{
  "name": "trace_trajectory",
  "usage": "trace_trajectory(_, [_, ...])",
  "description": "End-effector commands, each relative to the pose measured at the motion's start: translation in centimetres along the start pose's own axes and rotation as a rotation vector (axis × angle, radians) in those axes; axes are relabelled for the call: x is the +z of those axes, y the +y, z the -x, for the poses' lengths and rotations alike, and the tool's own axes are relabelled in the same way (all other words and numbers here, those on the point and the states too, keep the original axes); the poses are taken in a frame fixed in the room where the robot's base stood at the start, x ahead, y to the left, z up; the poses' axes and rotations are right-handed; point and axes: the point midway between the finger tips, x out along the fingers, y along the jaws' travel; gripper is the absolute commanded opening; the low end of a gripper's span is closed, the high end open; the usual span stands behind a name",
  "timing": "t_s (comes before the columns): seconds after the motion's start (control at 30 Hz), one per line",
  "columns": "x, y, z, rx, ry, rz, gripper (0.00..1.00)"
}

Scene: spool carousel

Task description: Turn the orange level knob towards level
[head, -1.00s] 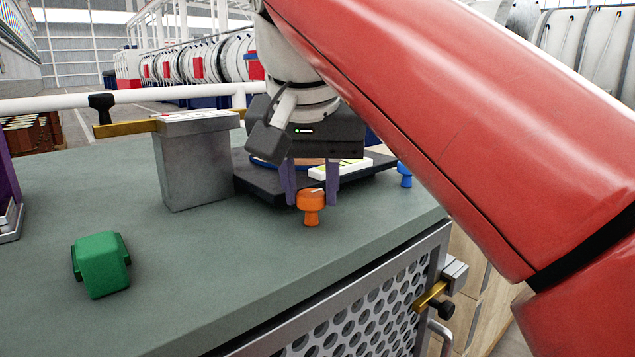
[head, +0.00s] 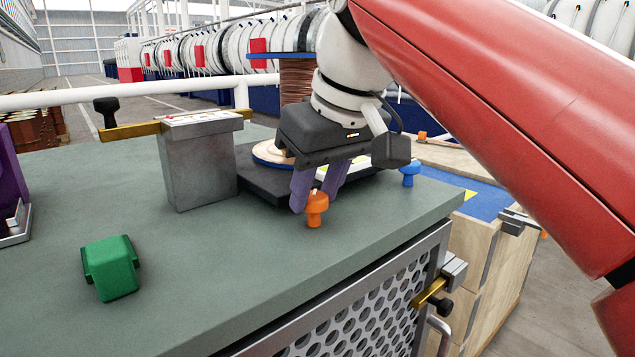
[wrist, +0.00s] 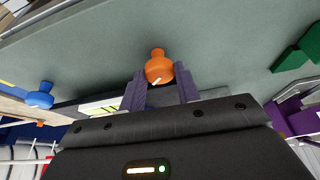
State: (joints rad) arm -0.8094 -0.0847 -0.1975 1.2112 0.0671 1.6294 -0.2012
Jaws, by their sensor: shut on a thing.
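The orange level knob (head: 316,208) stands at the front edge of a dark base plate (head: 262,190) on the green-grey bench. It has a round head with a pale pointer line, which also shows in the wrist view (wrist: 159,71). My gripper (head: 316,196) has its purple fingers on either side of the knob head, shut on it. In the wrist view the fingers (wrist: 158,88) flank the knob left and right. A blue knob (head: 409,172) stands at the plate's right end and also shows in the wrist view (wrist: 40,96).
A grey block (head: 197,165) with a brass bar stands left of the plate. A green block (head: 111,268) lies at the front left. A copper-wound spool (head: 296,80) rises behind my gripper. The bench front between the green block and the knob is clear.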

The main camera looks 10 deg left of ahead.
Motion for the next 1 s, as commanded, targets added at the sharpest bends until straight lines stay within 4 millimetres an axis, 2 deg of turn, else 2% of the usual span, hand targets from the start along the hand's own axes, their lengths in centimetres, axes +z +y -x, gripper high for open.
trace_trajectory(0.5, [-0.17,0.33,0.00,-0.162,0.003,0.394,0.09])
trace_trajectory(1.0, [-0.18,0.32,0.00,-0.222,0.002,0.539,0.09])
